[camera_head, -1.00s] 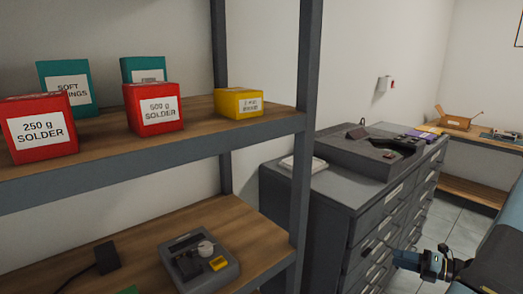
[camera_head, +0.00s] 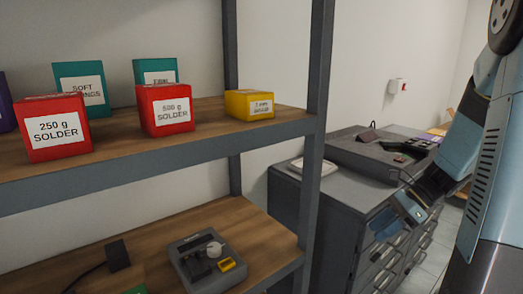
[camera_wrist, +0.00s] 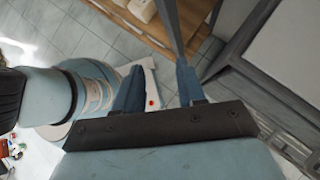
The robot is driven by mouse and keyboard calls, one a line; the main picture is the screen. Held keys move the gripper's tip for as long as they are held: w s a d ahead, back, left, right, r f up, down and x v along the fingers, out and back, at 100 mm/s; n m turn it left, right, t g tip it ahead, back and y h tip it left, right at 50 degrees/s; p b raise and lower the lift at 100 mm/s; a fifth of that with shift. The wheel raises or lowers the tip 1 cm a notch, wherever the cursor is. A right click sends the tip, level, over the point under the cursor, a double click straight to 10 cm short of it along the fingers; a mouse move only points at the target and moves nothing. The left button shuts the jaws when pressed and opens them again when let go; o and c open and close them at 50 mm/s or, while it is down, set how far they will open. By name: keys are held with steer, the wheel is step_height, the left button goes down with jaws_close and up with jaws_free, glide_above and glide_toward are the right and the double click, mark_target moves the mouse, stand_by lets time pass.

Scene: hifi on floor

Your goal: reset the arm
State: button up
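My arm shows at the right of the head view, in front of the grey drawer cabinet. My gripper (camera_wrist: 160,70) shows in the wrist view with its two blue fingers apart and nothing held between them. Beyond the fingers are floor tiles and part of my own light-blue body. In the head view the gripper end is low on the arm and seen from the side, so the gap between the fingers is unclear there.
A shelf (camera_head: 215,131) stands at left with a 250 g solder box (camera_head: 57,128), a 500 g solder box (camera_head: 165,109) and a yellow box (camera_head: 249,104). The drawer cabinet (camera_head: 335,215) stands behind the arm. Wrist view shows a wooden shelf (camera_wrist: 135,27) near the fingers.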

steer(key=s+a+r+n+t+h, duration=0.2)
steer(key=s+a+r+n+h, duration=0.2)
steer(key=s+r+n, duration=0.3)
steer(key=s+a+r+n+t+h, duration=0.3)
steer(key=s+r+n, duration=0.3)
steer(key=r+n, duration=0.3)
steer(key=shift+s+a+r+n+h, duration=0.5)
steer(key=shift+n+h, duration=0.3)
steer(key=shift+n, duration=1.2)
steer(key=shift+w+f, duration=0.1)
